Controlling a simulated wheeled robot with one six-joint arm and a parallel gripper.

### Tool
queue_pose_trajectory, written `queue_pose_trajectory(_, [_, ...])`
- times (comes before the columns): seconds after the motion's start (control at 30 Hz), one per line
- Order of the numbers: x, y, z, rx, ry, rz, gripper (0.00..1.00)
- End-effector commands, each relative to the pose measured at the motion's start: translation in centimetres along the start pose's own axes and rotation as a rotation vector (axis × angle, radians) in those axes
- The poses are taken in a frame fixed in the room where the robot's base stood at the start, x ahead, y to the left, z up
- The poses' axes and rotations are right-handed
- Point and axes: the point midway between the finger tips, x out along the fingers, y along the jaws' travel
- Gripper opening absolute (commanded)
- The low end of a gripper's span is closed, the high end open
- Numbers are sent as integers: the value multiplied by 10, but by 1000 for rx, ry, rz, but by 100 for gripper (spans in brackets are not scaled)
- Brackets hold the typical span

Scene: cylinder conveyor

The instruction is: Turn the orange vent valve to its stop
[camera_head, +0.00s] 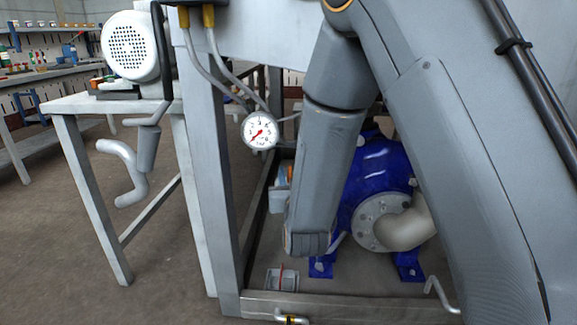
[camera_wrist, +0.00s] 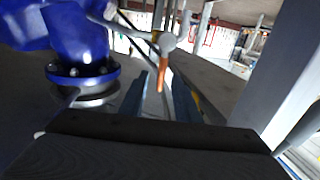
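The orange vent valve handle (camera_wrist: 165,72) hangs from a round grey fitting (camera_wrist: 166,43) in the wrist view. My gripper (camera_wrist: 157,78) is open, with its two blue-grey fingers apart. The orange handle shows between the fingertips, closer to the right finger. I cannot tell whether a finger touches it. In the head view, a small orange piece (camera_head: 290,172) shows at the left edge of my arm. It looks like the same handle, and my arm hides most of what is around it. My gripper is mostly hidden there.
A blue pump (camera_head: 378,172) with a pale pipe stands behind my arm; its blue body (camera_wrist: 75,30) fills the upper left of the wrist view. A gauge (camera_head: 260,130) hangs beside a grey frame post (camera_head: 207,170). A frame beam (camera_wrist: 215,82) runs right of the handle.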

Motion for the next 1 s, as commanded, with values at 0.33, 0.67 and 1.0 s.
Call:
queue_pose_trajectory(0.33, [49, 0, 2, 1, 0, 0, 30])
queue_pose_trajectory(0.67, [58, 0, 0, 0, -2, -1, 30])
queue_pose_trajectory(1.0, [57, 0, 0, 1, -2, -1, 0])
